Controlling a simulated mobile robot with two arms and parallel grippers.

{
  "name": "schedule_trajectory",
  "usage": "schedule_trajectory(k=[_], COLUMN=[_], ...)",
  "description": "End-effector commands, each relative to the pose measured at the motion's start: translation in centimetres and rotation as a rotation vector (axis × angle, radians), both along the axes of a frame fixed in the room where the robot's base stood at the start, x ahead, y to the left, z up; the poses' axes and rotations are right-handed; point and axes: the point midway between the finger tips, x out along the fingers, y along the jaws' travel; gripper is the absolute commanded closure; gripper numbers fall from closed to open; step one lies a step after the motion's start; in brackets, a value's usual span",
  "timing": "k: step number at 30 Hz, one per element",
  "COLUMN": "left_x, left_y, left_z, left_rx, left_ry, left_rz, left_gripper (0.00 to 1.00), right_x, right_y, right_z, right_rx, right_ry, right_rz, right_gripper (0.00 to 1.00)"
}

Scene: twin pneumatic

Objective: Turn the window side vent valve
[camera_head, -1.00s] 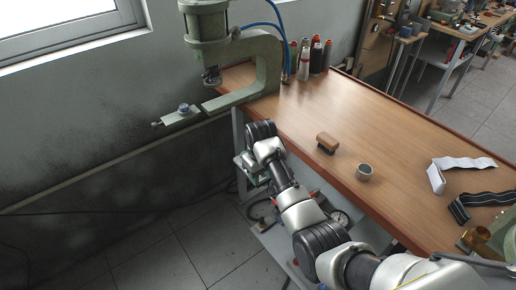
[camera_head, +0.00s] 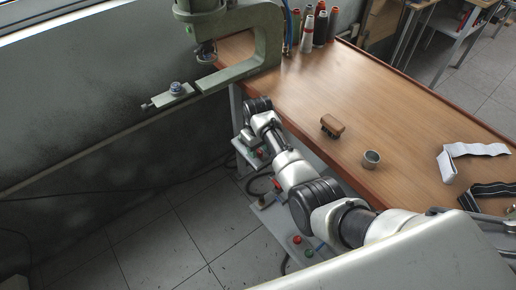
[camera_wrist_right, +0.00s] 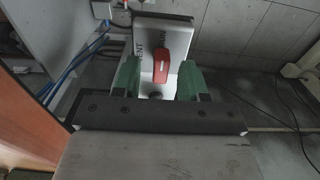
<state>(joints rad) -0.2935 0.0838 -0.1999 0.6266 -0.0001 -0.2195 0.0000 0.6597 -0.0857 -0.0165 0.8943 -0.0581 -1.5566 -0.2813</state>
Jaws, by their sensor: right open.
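The vent valve's red handle (camera_wrist_right: 161,66) shows in the right wrist view on a pale plate (camera_wrist_right: 178,36). Its long side runs nearly up and down in that view. The plate carries VENT lettering left of the handle and a second word, perhaps RUN, above it. My right gripper (camera_wrist_right: 160,72) is open, with one green finger on each side of the handle. Gaps show between the fingers and the handle. In the head view my right arm reaches down beside the table, and its wrist largely hides the gripper and valve. My left gripper is in neither current view.
A green press (camera_head: 262,50) stands at the table's window end. A lower shelf panel has red and green buttons (camera_head: 308,252). Blue hoses (camera_wrist_right: 85,62) run left of the valve.

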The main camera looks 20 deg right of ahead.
Motion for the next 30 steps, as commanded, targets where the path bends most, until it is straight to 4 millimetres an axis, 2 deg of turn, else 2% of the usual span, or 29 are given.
schedule_trajectory(k=[1,4,11,19,30], left_x=[0.8,1.0,-0.9,-1.5,-0.7], left_y=[-0.2,-0.3,-0.4,-0.4,-0.4], left_z=[0.0,0.0,-0.1,-0.2,0.3], left_rx=[-0.003,-0.004,-0.006,-0.004,-0.005], left_ry=[-0.013,-0.015,0.012,0.023,0.012], left_rz=[0.000,0.001,0.001,0.002,0.002], left_gripper=[0.45,0.45,0.45,0.45,0.45], right_x=[0.0,0.0,0.0,0.0,0.0], right_y=[0.0,0.0,0.0,0.0,0.0], right_z=[-0.3,-0.6,-0.6,-0.6,-0.5], right_rx=[0.001,0.000,0.000,0.001,0.001], right_ry=[0.001,0.000,-0.001,0.000,0.000], right_rz=[0.000,0.000,0.000,0.000,0.042], right_gripper=[0.57,0.57,0.57,0.99,1.00])
